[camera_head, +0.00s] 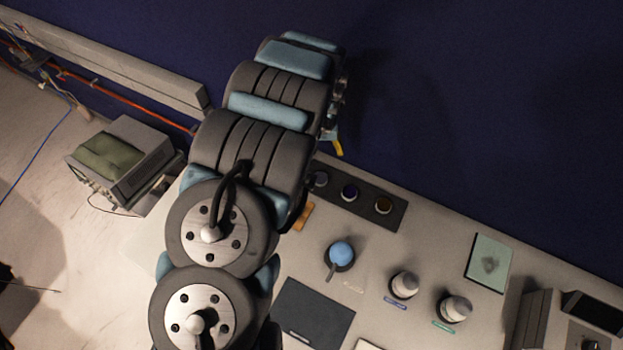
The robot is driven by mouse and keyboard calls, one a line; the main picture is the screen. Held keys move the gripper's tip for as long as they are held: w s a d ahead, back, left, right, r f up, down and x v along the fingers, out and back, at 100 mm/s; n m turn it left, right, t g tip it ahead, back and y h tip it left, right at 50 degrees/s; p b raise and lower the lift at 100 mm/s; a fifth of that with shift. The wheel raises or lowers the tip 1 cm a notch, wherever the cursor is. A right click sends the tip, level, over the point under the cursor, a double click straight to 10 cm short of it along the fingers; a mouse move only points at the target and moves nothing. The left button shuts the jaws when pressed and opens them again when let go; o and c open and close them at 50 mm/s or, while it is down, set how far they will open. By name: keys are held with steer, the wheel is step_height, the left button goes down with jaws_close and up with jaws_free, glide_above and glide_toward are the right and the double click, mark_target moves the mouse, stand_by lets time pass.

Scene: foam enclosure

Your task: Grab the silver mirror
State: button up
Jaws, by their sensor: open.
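I cannot make out a silver mirror for certain in the head view. The light grey bench (400,235) holds several small round items. Two pale rounded pieces with dark bases (404,285) (454,308) stand on it, each with a small label in front. A dark strip (366,209) near the back edge holds several small round pieces; my arm covers its left end. My arm rises through the middle of the view and bends toward the dark blue wall. My gripper's fingers do not show; the arm's far end hides them.
A blue ball-shaped piece (340,253) sits on a dark base. A dark square mat (313,312) lies at the front, and a pale green square (489,262) lies at right. A grey device (573,320) fills the right corner. A grey box (127,160) stands left.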

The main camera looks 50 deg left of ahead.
steer(key=b, duration=0.2)
glide_above(320, 179)
steer(key=shift+n, duration=0.3)
step_height(320, 179, down, 7)
steer(key=shift+f+p, duration=0.3)
steer(key=shift+f, duration=1.95)
steer(key=shift+f, duration=0.1)
